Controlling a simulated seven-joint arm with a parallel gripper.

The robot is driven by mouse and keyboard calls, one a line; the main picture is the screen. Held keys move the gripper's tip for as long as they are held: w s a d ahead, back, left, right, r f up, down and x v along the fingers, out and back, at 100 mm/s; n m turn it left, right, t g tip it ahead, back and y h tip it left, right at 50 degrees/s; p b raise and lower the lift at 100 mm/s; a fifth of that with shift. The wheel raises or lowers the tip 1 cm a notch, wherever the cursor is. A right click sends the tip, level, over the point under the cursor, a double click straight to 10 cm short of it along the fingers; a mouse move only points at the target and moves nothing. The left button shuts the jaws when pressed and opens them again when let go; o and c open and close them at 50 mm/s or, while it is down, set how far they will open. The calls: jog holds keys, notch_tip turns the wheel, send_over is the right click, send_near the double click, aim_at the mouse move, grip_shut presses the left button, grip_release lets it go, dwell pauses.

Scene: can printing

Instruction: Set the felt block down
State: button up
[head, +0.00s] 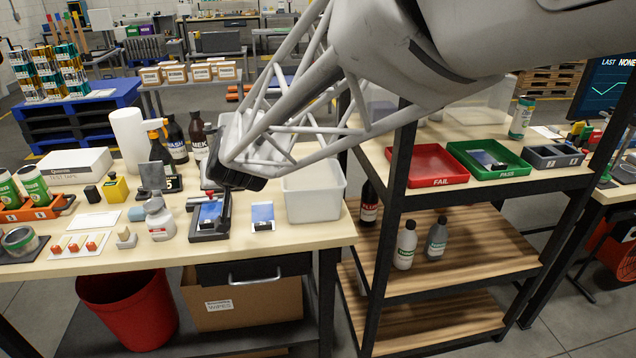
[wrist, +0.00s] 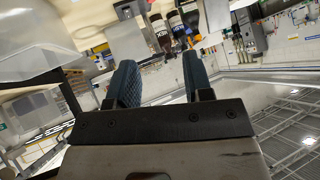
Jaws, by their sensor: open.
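My gripper (head: 238,180) hangs over the right part of the workbench, above and just right of a black fixture (head: 208,236) with a blue printed panel. In the wrist view its two blue padded fingers (wrist: 157,82) stand apart with nothing between them. In the head view the fingertips are hard to make out. A small beige block with a grey top (head: 126,238), probably the felt block, stands on the bench's front left part, well away from my gripper and apart from it.
A white bin (head: 314,195) stands close right of my gripper; it also shows in the wrist view (wrist: 30,45). A white bottle (head: 160,220) and a card with a blue panel (head: 262,217) flank the fixture. Dark bottles (head: 197,137) stand behind. Red (head: 427,166) and green (head: 488,160) trays lie right.

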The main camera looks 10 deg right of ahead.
jog(key=s+d+m+g+h, duration=0.2)
jog(key=s+d+g+h, duration=0.2)
jog(key=s+d, duration=2.3)
jog(key=shift+s+d+f+g+h, duration=0.3)
jog(key=shift+s+d+g+h, duration=0.1)
jog(key=shift+s+g, duration=0.75)
jog(key=shift+w, duration=0.1)
jog(key=o, duration=0.4)
jog(key=shift+c, duration=0.2)
